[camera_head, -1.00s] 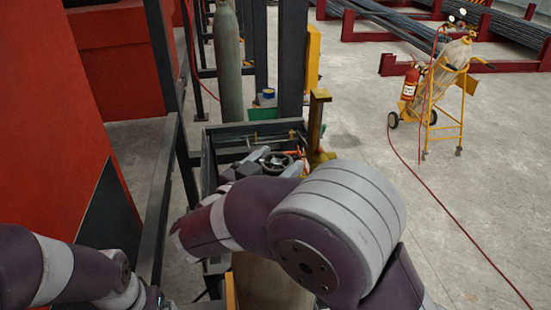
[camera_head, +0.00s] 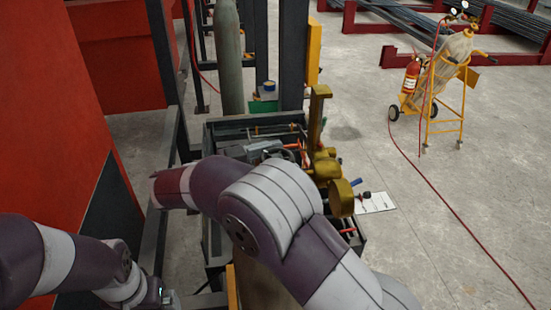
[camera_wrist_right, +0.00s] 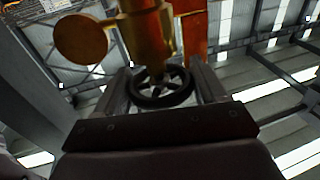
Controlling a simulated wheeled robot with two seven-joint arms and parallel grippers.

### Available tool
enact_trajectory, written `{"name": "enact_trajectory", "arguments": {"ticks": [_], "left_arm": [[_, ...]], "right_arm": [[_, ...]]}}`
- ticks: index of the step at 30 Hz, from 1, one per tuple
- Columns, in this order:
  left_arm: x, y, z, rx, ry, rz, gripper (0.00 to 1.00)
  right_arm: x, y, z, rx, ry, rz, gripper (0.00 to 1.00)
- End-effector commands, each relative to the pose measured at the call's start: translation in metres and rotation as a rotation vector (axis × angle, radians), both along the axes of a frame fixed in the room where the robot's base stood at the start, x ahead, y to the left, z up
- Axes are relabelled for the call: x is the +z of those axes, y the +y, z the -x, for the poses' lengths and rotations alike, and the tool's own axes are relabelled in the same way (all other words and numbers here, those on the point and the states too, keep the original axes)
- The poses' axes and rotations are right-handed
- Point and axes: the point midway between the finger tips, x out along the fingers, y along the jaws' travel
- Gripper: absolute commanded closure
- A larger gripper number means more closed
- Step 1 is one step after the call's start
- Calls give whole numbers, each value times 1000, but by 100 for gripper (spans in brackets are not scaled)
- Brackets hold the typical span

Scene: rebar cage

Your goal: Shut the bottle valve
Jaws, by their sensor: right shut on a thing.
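The brass bottle valve (camera_head: 323,160) stands upright by a dark metal cart, with a round brass cap facing the front. In the right wrist view its brass body (camera_wrist_right: 150,40) rises behind a black spoked handwheel (camera_wrist_right: 160,88). My right gripper (camera_wrist_right: 163,85) is shut on the handwheel, with a finger on each side of the rim. In the head view the right gripper (camera_head: 268,150) is partly hidden behind my right forearm, and only a bit of the wheel shows.
The dark cart (camera_head: 225,130) holds tools. A grey-green cylinder (camera_head: 229,60) stands behind it. A red panel (camera_head: 50,130) and dark posts close off the left. A yellow trolley (camera_head: 445,100) with a bottle and a red extinguisher (camera_head: 411,78) stands right, trailing a red hose across open floor.

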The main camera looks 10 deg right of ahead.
Motion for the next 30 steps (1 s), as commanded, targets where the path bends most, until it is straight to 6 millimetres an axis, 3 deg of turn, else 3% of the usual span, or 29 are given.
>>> {"name": "enact_trajectory", "arguments": {"ticks": [11, 12, 14, 15, 25, 30], "left_arm": [[0, 0, 0, 0, 0, 0, 3], [0, 0, 0, 0, 0, 0, 3], [0, 0, 0, 0, 0, 0, 3], [0, 0, 0, 0, 0, 0, 3], [-5, 0, 0, 0, 0, 0, 3], [-28, 0, 0, 0, 0, 0, 3]], "right_arm": [[1, 0, 0, -5, -3, 1, 60], [1, 0, 0, -5, -3, 1, 26], [1, 0, 0, -5, -3, 0, 6], [1, 0, 0, -5, -3, 0, 4], [3, 0, 0, -5, -4, -1, 4], [28, -1, 0, -5, -10, -6, 4]]}}
